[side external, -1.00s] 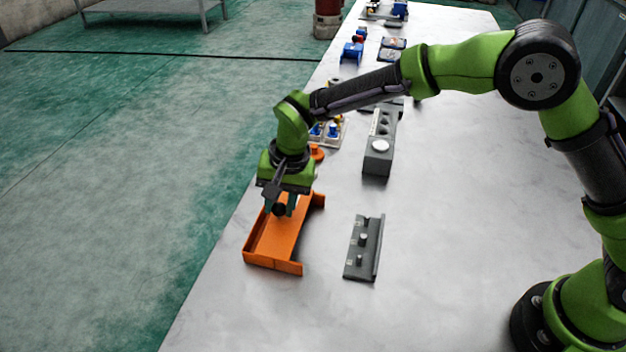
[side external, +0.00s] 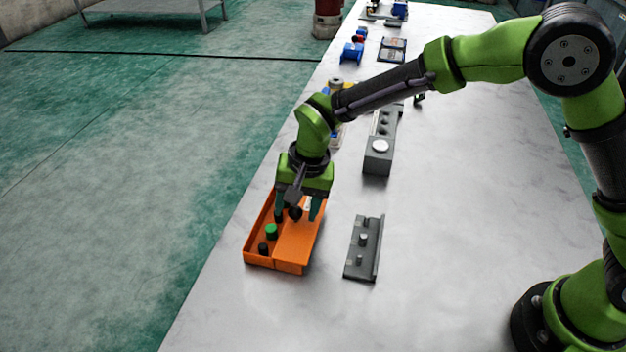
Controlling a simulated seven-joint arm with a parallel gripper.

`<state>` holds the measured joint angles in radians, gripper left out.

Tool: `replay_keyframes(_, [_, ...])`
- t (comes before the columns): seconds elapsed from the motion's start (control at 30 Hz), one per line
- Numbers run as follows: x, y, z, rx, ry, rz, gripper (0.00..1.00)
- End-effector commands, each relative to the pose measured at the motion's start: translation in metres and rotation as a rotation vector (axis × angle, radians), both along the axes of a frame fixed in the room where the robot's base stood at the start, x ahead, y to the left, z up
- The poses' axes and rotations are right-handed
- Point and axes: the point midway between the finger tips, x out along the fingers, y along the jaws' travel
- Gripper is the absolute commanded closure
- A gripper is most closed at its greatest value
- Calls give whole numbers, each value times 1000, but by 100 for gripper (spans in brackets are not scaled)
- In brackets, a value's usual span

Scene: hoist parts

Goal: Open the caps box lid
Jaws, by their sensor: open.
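The orange caps box (side external: 247,250) sits at the table's left edge. Its left part is uncovered, and a green cap (side external: 271,231) and a dark cap (side external: 263,249) show inside. The flat orange lid (side external: 292,250) lies over the right part of the box. My gripper (side external: 297,214) points down at the far half of the box, with its teal fingers apart. A dark round knob (side external: 295,213) shows between the fingers; I cannot tell whether they touch it. The gripper hides the far part of the box.
A grey bracket with pegs (side external: 362,248) lies just right of the box. A grey block with round seats (side external: 378,158) stands farther back. Blue parts (side external: 352,51) and dark trays (side external: 392,50) are at the far end. The table's right side is clear.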

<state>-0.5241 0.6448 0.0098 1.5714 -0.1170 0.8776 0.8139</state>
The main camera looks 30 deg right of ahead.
Motion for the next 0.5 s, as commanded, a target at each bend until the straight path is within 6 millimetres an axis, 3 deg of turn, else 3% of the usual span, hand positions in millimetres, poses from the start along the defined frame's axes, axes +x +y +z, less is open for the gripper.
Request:
replay_keyframes(0.23, [-1,-3,19,1,-3,1,44])
replay_keyframes(0.5, [-8,-13,81,3,-4,-1,44])
